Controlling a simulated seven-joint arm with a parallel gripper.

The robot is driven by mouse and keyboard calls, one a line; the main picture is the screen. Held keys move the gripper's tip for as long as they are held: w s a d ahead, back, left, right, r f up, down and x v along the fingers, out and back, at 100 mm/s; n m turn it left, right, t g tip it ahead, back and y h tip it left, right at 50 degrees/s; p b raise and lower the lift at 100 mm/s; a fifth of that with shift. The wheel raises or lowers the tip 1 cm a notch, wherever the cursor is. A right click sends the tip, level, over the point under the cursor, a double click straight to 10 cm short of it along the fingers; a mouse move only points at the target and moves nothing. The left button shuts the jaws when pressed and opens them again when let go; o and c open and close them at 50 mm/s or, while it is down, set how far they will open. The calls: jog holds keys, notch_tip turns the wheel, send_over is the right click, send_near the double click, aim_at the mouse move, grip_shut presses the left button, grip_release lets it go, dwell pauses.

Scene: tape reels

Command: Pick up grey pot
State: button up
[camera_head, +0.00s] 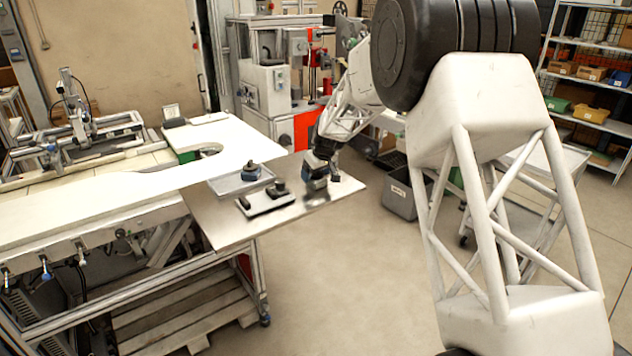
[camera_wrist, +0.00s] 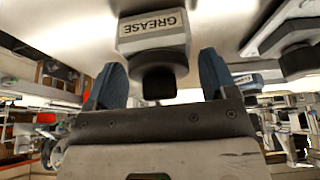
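A grey pot (camera_wrist: 152,38) with a white "GREASE" label and a black knob (camera_wrist: 159,82) shows in the wrist view, at the top middle. My gripper (camera_wrist: 160,72) is open, with one blue finger on each side of the black knob. Gaps show between the knob and both fingers, so it holds nothing. In the head view my gripper (camera_head: 318,170) is low over the right part of the metal tabletop. The pot is hard to tell apart from the gripper there.
On the metal tabletop (camera_head: 222,226), left of my gripper, lie a white block with black parts (camera_head: 266,202) and a grey tray (camera_head: 228,186) with a blue-and-dark round item (camera_head: 251,172). The tabletop's front edge is clear. A grey bin (camera_head: 402,200) stands beyond its right edge.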

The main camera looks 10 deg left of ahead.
jog(key=c, duration=0.9)
jog(key=shift+c, duration=0.2)
jog(key=shift+r, duration=0.1)
jog(key=shift+r, duration=1.75)
jog(key=s+d, duration=0.2)
jog(key=s, duration=0.5)
jog(key=s+d+r, duration=0.1)
jog(key=s+d, duration=0.2)
jog(key=s, duration=0.5)
jog(key=shift+d+r, duration=0.2)
